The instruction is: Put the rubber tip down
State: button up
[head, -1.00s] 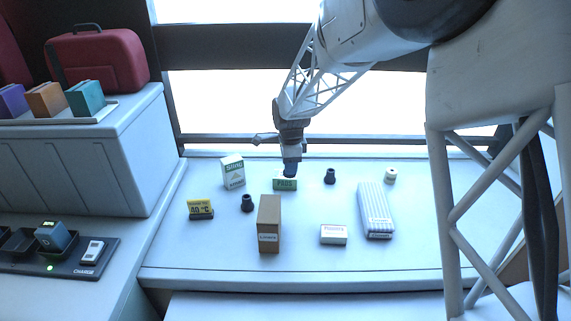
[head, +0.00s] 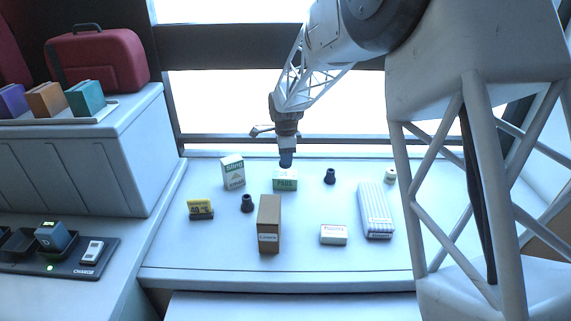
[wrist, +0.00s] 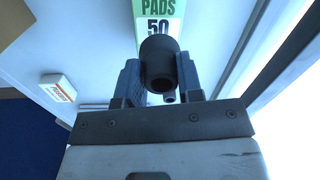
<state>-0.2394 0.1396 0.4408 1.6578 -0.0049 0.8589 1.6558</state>
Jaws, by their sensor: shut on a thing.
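A dark rubber tip (wrist: 158,62) is held between the two fingers of my gripper (wrist: 160,82) in the wrist view. In the head view, my gripper (head: 286,150) hangs at the back of the counter with the dark tip (head: 286,160) at its lower end. The tip shows just above or behind the green-and-white pads box (head: 285,184); I cannot tell whether they touch. Two more dark rubber tips stand upright on the counter, one left of the pads box (head: 247,204) and one right of it (head: 330,177).

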jog(key=shift+f, duration=1.65)
jog(key=shift+f, duration=0.1)
jog(key=o, duration=0.9)
jog(key=r, duration=1.2)
jog(key=shift+s, duration=0.25)
jog(key=shift+r, duration=0.1)
